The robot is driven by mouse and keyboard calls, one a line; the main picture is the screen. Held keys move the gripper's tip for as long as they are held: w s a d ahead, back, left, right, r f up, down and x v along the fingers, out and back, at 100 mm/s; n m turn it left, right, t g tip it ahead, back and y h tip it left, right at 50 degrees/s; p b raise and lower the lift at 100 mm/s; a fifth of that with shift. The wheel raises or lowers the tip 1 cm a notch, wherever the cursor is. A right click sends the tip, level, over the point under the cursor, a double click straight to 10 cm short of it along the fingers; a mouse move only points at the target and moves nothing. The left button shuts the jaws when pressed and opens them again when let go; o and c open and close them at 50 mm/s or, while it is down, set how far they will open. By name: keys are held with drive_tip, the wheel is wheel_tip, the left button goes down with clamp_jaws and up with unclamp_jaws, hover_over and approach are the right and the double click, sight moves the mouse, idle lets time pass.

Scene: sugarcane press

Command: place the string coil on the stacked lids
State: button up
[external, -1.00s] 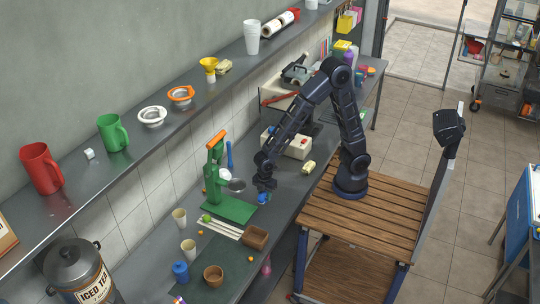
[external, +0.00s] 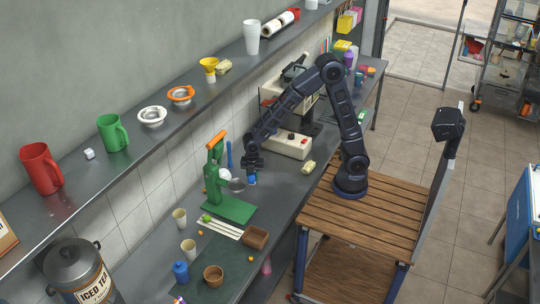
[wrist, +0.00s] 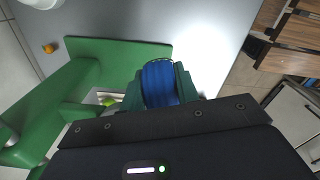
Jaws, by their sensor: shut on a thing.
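My gripper (external: 252,172) is shut on a blue string coil (wrist: 160,83), which fills the space between the fingers in the wrist view. In the external view the coil (external: 252,180) shows as a small blue patch under the fingertips. The gripper is over the grey counter, just right of the green press (external: 212,180). I cannot clearly make out the stacked lids. A white round thing (external: 225,174) behind the press may be them, but it is partly hidden.
The press's green base (wrist: 120,50) lies close beside the coil in the wrist view. A white box with red knobs (external: 287,144) and a yellow block (external: 308,167) are to the right.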

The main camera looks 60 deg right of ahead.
drive_tip(key=w+d+m, duration=0.2)
drive_tip(key=w+d, duration=0.3)
drive_tip(key=w, duration=0.7)
drive_tip(key=w+d+m, duration=0.2)
drive_tip(key=w+d, duration=0.3)
drive_tip(key=w, duration=0.8)
hover_over(223, 175)
drive_tip(key=w+d, duration=0.2)
drive_tip(key=d, duration=0.2)
drive_tip(key=shift+s+f, duration=0.2)
drive_tip(key=shift+f, duration=4.15)
drive_tip(key=shift+a+f, duration=0.1)
drive_tip(key=shift+f, duration=0.1)
drive_tip(key=o, duration=1)
drive_tip(key=shift+r, duration=0.1)
